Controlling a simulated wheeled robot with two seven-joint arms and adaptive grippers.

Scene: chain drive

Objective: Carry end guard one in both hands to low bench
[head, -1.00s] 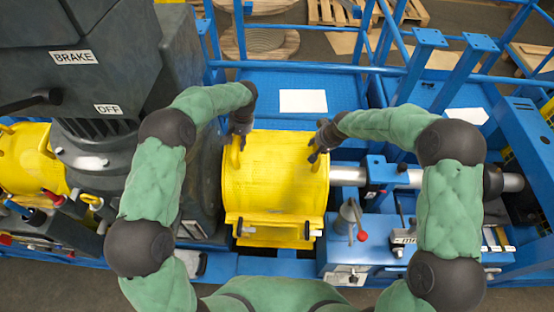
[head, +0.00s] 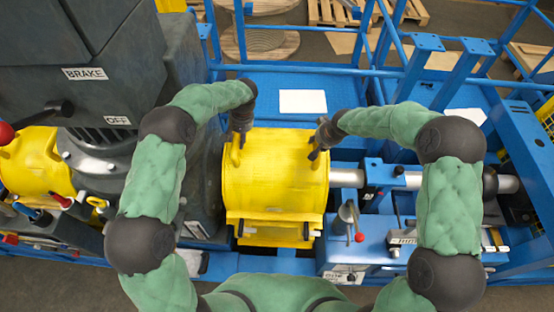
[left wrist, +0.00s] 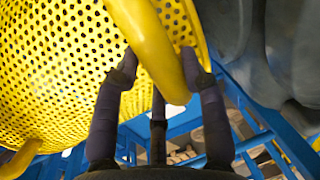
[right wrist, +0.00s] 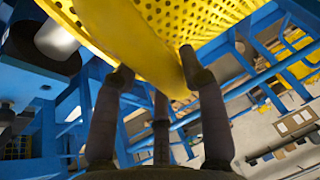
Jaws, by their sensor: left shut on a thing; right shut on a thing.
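The end guard (head: 275,180) is a yellow perforated half-round cover in the middle of the head view, over the shaft line. It also fills the upper part of the left wrist view (left wrist: 70,70) and of the right wrist view (right wrist: 200,22). My left gripper (head: 237,145) is shut on the handle at its left end; the fingers close around the yellow bar in the left wrist view (left wrist: 162,85). My right gripper (head: 318,142) is shut on the handle at its right end, also seen around the bar in the right wrist view (right wrist: 155,78). I cannot tell whether the guard touches what lies beneath.
A grey machine housing marked BRAKE (head: 85,73) stands close on the left, with another yellow guard (head: 35,165) beyond it. A steel shaft (head: 347,177) runs to the right. Blue railings (head: 300,68) and a blue platform with a white sheet (head: 303,101) lie behind.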

